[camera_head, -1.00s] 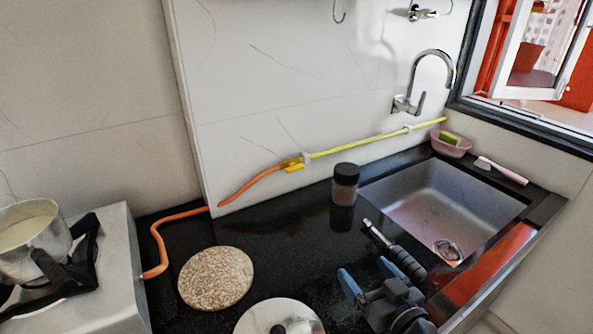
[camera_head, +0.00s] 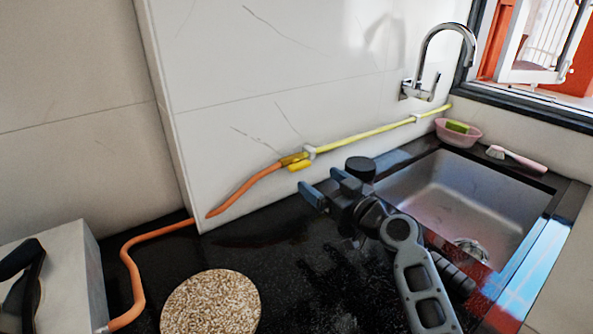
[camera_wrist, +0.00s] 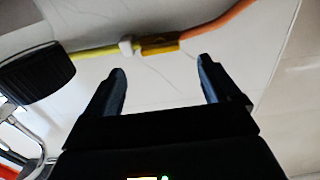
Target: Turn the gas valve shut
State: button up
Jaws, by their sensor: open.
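The gas valve has a yellow lever (camera_head: 300,166) and sits on the wall where the orange hose (camera_head: 243,190) meets the yellow pipe (camera_head: 372,134). The lever looks roughly in line with the pipe. In the wrist view the valve (camera_wrist: 160,46) shows just beyond and between my fingertips. My gripper (camera_head: 322,184) is open and empty, a little below and right of the valve, apart from it. Both fingers of my gripper (camera_wrist: 162,67) show in the wrist view.
The sink (camera_head: 450,195) is to the right. A round cork mat (camera_head: 210,302) lies on the black counter, which is clear below the hose.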

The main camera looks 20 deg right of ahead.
aim_at(302, 168)
jog(key=x, duration=0.7)
jog(key=shift+w+p, duration=0.15)
jog(key=shift+p, duration=0.25)
jog(key=c, duration=1.1)
jog(key=shift+o, duration=0.2)
jog(key=shift+a, duration=0.1)
